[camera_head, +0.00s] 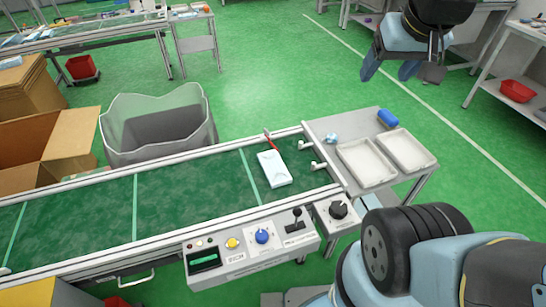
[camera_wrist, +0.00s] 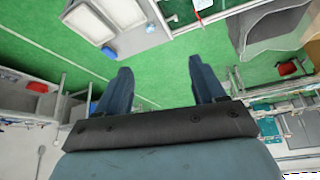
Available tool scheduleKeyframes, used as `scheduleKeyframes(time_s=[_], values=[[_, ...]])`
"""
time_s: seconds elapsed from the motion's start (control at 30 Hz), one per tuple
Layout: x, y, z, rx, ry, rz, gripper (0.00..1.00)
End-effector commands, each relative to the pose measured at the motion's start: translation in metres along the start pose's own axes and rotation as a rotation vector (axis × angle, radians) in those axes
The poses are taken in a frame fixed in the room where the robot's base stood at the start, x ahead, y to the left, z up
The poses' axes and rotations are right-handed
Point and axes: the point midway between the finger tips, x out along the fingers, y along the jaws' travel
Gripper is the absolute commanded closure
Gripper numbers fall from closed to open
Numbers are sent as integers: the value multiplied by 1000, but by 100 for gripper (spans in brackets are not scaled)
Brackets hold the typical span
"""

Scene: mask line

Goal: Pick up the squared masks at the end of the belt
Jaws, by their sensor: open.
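A pale, squared mask (camera_head: 273,169) lies flat near the right end of the green conveyor belt (camera_head: 190,195) in the head view. A thin red stick or lever stands at the belt's far edge, just beyond the mask. My gripper (camera_head: 388,72) is high at the upper right of the head view, beyond the end table and well away from the mask. In the wrist view my gripper (camera_wrist: 160,85) shows two blue-grey fingers spread apart with nothing between them.
The end table (camera_head: 325,128) holds two white trays (camera_head: 367,163), a blue object (camera_head: 388,118) and a small crumpled pale item (camera_head: 332,139). A control panel (camera_head: 250,250) lines the belt's near side. A grey bin (camera_head: 160,135) and cardboard boxes (camera_head: 50,145) stand behind the belt.

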Motion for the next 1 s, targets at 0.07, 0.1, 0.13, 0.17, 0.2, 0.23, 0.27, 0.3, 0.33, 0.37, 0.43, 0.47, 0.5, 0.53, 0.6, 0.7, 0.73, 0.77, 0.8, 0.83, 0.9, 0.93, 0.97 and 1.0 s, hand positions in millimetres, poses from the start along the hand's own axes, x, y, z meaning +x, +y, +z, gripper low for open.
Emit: scheduleKeyframes(time_s=[0.07,0.1,0.13,0.17,0.2,0.23,0.27,0.3,0.33,0.37,0.43,0.47,0.5,0.53,0.6,0.7,0.73,0.77,0.8,0.83,0.9,0.93,0.97,1.0], values=[[17,-3,-12,-8,-15,0,23],[26,-4,-18,-12,-20,0,19],[33,-6,-23,-14,-24,0,16],[41,-7,-27,-17,-28,1,13],[51,-9,-33,-21,-32,2,10],[58,-10,-38,-24,-34,2,7],[66,-12,-41,-27,-38,2,4],[76,-15,-46,-32,-42,2,0],[84,-17,-50,-37,-45,2,0],[92,-20,-53,-42,-48,2,0],[111,-26,-61,-51,-54,0,0],[120,-29,-63,-56,-58,0,0],[131,-33,-67,-63,-61,-1,0],[140,-36,-69,-67,-64,-2,0],[160,-43,-73,-79,-71,-5,0],[188,-55,-77,-97,-80,-10,0],[198,-59,-78,-103,-83,-11,0],[206,-62,-78,-108,-87,-13,0],[218,-67,-78,-117,-90,-15,0],[227,-71,-78,-123,-93,-18,0],[248,-80,-76,-136,-100,-23,0],[257,-85,-75,-144,-104,-26,0],[266,-89,-74,-149,-108,-29,0],[278,-94,-72,-156,-112,-33,0]])
